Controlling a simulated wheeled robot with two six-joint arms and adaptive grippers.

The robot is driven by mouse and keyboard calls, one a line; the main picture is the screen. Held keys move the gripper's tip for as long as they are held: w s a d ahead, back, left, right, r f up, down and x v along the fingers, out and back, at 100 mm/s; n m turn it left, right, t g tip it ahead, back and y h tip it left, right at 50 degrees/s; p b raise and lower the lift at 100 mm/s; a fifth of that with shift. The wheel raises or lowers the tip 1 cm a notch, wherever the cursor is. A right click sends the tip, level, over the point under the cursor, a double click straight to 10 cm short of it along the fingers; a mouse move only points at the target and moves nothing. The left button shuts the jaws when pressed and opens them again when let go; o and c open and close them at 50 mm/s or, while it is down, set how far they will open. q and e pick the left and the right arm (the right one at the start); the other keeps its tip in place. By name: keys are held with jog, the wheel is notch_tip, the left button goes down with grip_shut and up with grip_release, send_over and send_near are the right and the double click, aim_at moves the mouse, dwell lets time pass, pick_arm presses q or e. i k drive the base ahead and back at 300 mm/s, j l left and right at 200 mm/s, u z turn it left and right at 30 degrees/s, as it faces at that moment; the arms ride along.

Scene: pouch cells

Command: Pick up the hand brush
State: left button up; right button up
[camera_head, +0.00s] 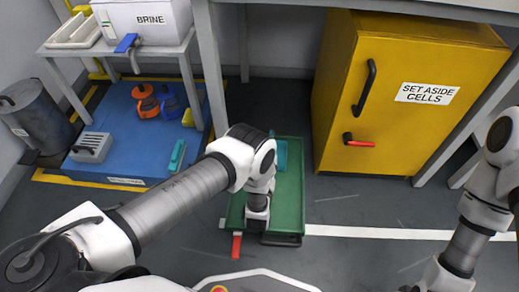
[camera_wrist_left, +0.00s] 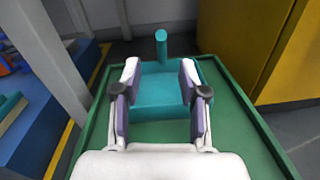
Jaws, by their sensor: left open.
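A slim teal piece with a pale edge, which looks like the hand brush (camera_head: 178,155), lies on the blue platform near its right edge in the head view. Part of it shows at the left border of the wrist view (camera_wrist_left: 10,104). My left gripper (camera_wrist_left: 160,78) is open, its fingers over a teal dustpan-like piece (camera_wrist_left: 158,95) with an upright handle. Whether they touch it, I cannot tell. This piece lies in the green tray (camera_head: 292,205), away from the brush. The left fingers are hidden in the head view. My right gripper is out of the picture.
The blue platform (camera_head: 130,155) also holds a grey box (camera_head: 91,147) and orange (camera_head: 146,101) and blue (camera_head: 170,104) items. A table leg stands between platform and tray. A yellow cabinet (camera_head: 400,90) bounds the right.

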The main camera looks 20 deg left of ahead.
aim_at(179, 148)
jog(key=u, duration=1.45)
